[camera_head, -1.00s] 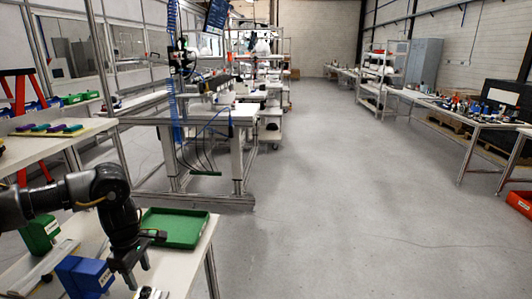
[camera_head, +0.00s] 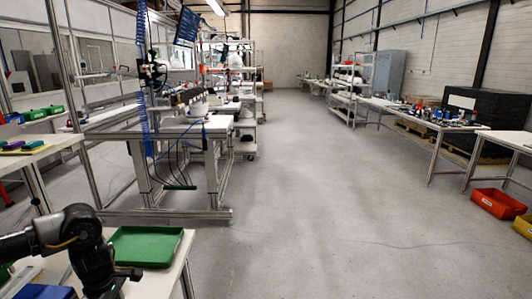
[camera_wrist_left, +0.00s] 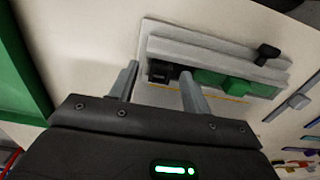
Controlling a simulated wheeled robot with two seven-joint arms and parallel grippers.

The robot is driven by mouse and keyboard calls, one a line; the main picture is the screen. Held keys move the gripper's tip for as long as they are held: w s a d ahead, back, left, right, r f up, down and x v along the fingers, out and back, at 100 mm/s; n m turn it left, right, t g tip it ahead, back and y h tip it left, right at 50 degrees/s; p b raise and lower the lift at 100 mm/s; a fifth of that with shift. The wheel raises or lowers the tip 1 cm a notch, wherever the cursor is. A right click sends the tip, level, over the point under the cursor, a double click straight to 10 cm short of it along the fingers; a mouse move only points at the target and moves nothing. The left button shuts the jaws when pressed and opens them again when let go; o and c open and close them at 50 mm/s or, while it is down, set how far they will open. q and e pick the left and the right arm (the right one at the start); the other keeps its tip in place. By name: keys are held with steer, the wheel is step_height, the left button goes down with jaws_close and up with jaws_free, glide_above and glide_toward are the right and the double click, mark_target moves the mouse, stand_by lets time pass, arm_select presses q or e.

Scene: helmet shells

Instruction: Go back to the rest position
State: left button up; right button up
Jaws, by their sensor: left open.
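My left arm (camera_head: 75,235) comes in at the lower left in the head view. Beyond the fingers a pale grey holder (camera_wrist_left: 205,55) with a black block (camera_wrist_left: 162,72) and green blocks (camera_wrist_left: 232,86) lies on the light tabletop. I cannot tell the exact gap. My right gripper is not in view.
A green tray (camera_head: 118,258) sits on the near table beside my left arm, and a blue bin (camera_head: 45,293) is at the bottom edge. A framed workbench (camera_head: 190,130) stands ahead. Red (camera_head: 497,203) and yellow bins lie on the floor at right. The central floor (camera_head: 310,220) is clear.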

arm_select(q)
step_height(320, 180, up, 11)
steer(key=p, duration=0.2)
step_height(320, 180, down, 11)
steer(key=shift+r+b, duration=0.1)
steer(key=shift+b, duration=0.85)
step_height(320, 180, up, 6)
steer(key=p, duration=0.3)
steer(key=shift+f+p, duration=0.25)
steer(key=shift+p, duration=0.1)
steer(key=shift+r+p, duration=0.5)
steer(key=shift+r, duration=0.35)
